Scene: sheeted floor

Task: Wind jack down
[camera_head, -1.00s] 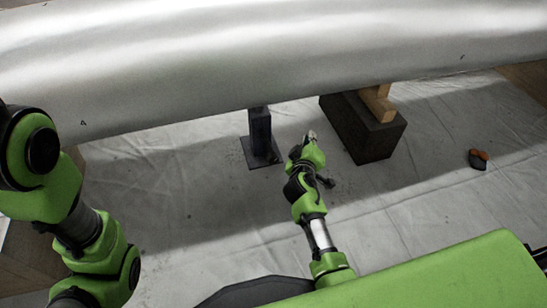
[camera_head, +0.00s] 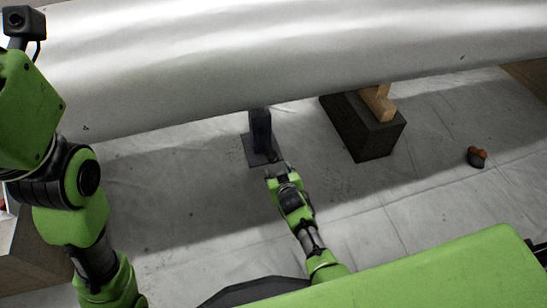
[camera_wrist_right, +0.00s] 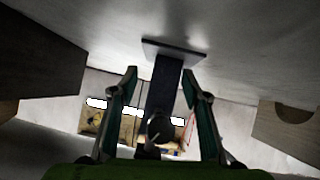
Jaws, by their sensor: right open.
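The jack (camera_head: 261,130) is a dark upright post on a square base plate (camera_head: 252,150), under the silver hull (camera_head: 270,60). My right gripper (camera_head: 277,167) is at the jack's near side, low by the plate. In the right wrist view, which looks upside down, the open fingers (camera_wrist_right: 160,75) lie either side of the jack post (camera_wrist_right: 164,85) in the picture. A dark rounded part with a thin pin (camera_wrist_right: 160,128) shows between them; I cannot tell whether anything touches it. The jack's top is hidden by the hull. My left arm shows at the left, its gripper out of view.
A dark block (camera_head: 366,130) with wooden pieces (camera_head: 378,103) on it stands right of the jack. A small orange and dark object (camera_head: 477,157) lies farther right on the sheet. The sheeted floor (camera_head: 400,210) between is clear. The hull hangs low overhead.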

